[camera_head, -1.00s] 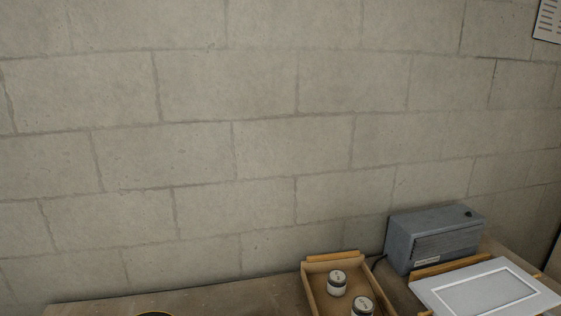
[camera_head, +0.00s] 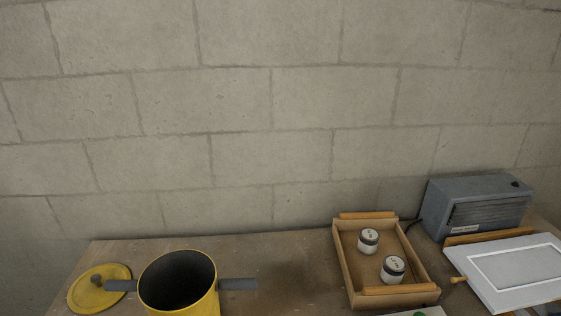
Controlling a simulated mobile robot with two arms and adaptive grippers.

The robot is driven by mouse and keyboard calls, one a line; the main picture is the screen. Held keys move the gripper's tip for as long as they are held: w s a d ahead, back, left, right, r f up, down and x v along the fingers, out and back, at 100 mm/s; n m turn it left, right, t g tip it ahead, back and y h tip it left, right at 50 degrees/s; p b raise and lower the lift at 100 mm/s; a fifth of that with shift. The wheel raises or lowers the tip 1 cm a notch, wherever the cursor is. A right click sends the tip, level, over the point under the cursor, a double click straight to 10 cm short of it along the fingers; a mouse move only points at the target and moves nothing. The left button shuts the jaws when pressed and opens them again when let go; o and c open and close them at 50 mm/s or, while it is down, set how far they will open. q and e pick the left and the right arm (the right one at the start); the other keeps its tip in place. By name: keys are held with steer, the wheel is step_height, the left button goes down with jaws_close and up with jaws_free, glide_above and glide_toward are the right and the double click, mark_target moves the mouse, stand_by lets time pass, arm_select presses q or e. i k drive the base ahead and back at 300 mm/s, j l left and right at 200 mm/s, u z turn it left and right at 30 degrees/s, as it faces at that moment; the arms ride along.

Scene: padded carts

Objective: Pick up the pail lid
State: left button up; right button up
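The pail lid (camera_head: 88,293) is a yellow disc with a dark knob, lying on the left part of the wooden table in the head view. A yellow pail (camera_head: 205,305) with a dark inside stands just right of it, open at the top. A grey bar sticks out from each side of the pail rim, and the left one reaches over the lid's right part. The pail's lower part is cut off by the bottom edge. Neither of my grippers is in view.
Right of the pail is a wooden tray (camera_head: 346,275) holding two jars. Further right are a grey heater-like box (camera_head: 455,222) and a white framed panel (camera_head: 500,301). Bare table (camera_head: 290,270) lies between pail and tray. A block wall (camera_head: 250,110) stands behind.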

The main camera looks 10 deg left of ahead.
mark_target(86, 296)
steer(key=u, duration=1.6)
steer(key=k+j+u, duration=0.1)
steer(key=k+j, duration=0.05)
steer(key=j, duration=0.1)
